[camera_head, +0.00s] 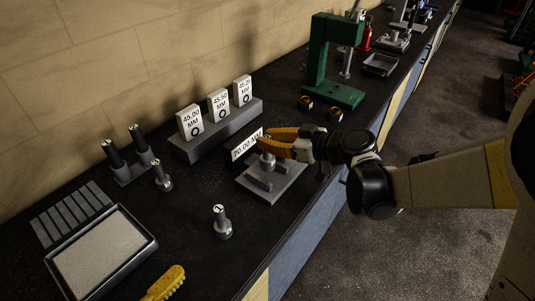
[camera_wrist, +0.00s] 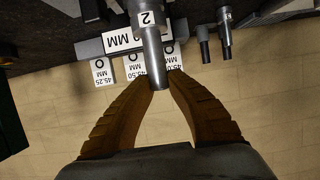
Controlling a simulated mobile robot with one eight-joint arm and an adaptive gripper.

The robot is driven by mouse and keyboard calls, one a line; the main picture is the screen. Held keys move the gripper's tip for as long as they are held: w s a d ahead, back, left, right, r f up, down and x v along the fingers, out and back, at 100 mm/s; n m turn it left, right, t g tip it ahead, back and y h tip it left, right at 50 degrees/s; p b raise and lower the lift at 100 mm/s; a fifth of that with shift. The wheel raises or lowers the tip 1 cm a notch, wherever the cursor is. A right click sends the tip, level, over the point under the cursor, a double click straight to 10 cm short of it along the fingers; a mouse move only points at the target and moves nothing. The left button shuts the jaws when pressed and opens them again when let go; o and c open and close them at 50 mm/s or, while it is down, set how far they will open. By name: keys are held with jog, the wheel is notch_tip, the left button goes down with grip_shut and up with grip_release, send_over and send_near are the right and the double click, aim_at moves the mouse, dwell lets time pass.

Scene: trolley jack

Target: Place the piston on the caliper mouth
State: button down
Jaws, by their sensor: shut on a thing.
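A metal piston (camera_wrist: 150,45) marked 2 shows in the wrist view, its narrow stem between my fingertips. In the head view its lower part (camera_head: 267,161) shows just under my gripper (camera_head: 268,144), roughly upright. My gripper (camera_wrist: 163,76) is shut on the stem. The grey caliper plate (camera_head: 287,187) with raised blocks lies directly below. The fingers hide the top of the stem, and I cannot tell whether the piston touches the caliper. A 70.00 MM sign (camera_head: 246,146) stands behind the plate. Another piston marked 1 (camera_head: 222,224) stands on the bench to the front left.
A block with several 45 mm labels (camera_head: 215,131) stands behind. Dark-handled pins (camera_head: 114,156), a small metal piece (camera_head: 162,177), a tray (camera_head: 104,252) and a yellow brush (camera_head: 166,284) are at left. A green press (camera_head: 325,60) stands beyond. Bare bench lies around piston 1.

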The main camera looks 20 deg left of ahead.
aim_at(267, 153)
jog(key=shift+w+a+f, duration=0.1)
jog(key=shift+a+f, duration=0.1)
jog(key=shift+a, duration=0.05)
jog(key=shift+f+b, duration=0.75)
jog(key=shift+f, duration=1.15)
jog(key=shift+d, duration=0.1)
jog(key=shift+f, duration=0.2)
jog(key=c, duration=1.4)
grip_release()
jog(key=shift+r, duration=0.15)
